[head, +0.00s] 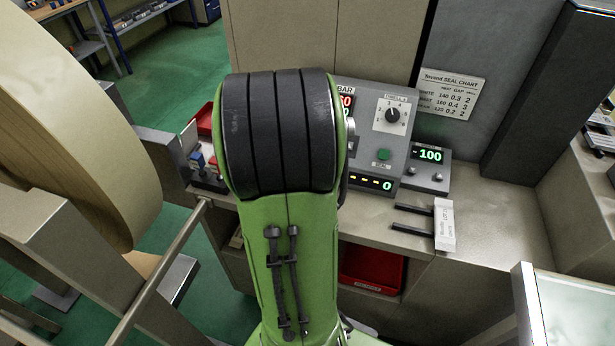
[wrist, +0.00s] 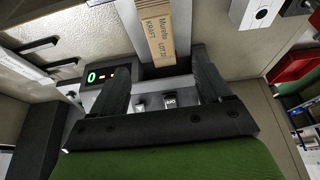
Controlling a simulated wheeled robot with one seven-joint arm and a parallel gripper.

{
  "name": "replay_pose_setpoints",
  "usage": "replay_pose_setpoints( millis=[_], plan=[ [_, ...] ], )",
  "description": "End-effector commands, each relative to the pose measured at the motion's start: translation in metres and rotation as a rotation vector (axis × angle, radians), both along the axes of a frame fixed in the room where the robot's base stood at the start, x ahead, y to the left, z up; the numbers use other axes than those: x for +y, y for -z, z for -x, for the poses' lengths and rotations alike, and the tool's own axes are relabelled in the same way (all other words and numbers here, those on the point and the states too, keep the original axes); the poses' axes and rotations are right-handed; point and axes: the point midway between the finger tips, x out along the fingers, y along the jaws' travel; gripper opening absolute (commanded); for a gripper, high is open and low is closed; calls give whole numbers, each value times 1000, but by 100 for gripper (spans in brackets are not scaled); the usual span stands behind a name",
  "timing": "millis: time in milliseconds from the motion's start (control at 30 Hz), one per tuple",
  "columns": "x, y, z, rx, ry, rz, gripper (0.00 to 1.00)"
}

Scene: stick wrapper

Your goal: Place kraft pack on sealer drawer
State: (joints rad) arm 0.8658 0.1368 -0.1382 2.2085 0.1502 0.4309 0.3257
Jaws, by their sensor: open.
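The kraft pack (wrist: 158,38) is a narrow tan-brown pack lettered "KRAFT" in the wrist view. It lies just past my fingertips, its near end roughly in line with the gap between them. A dark surface (wrist: 165,71) is at its near end; I cannot tell if this is the sealer drawer. My gripper (wrist: 160,62) is open, with one dark finger on each side of the gap and nothing visibly held. In the head view my arm hides the gripper and kraft pack. The sealer's grey control panel (head: 385,140) shows right of my arm.
A white-labelled pack (head: 444,225) sits at two dark prongs (head: 412,229) on the right of the counter. A box reading 100 (head: 430,165) stands beside the panel. A red tray (head: 372,266) is below. A large roll (head: 70,110) fills the left. Counter at right (head: 500,220) is clear.

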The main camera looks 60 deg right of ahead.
Motion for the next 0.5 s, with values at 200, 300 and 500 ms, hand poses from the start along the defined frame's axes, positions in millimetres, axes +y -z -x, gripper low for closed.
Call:
replay_pose_setpoints(
  millis=[200,300,500],
  plan=[
    [3,-7,1,0,1,-1,78],
    [7,-10,-3,-4,-17,0,78],
    [117,-58,-58,-57,-447,4,78]
  ],
)
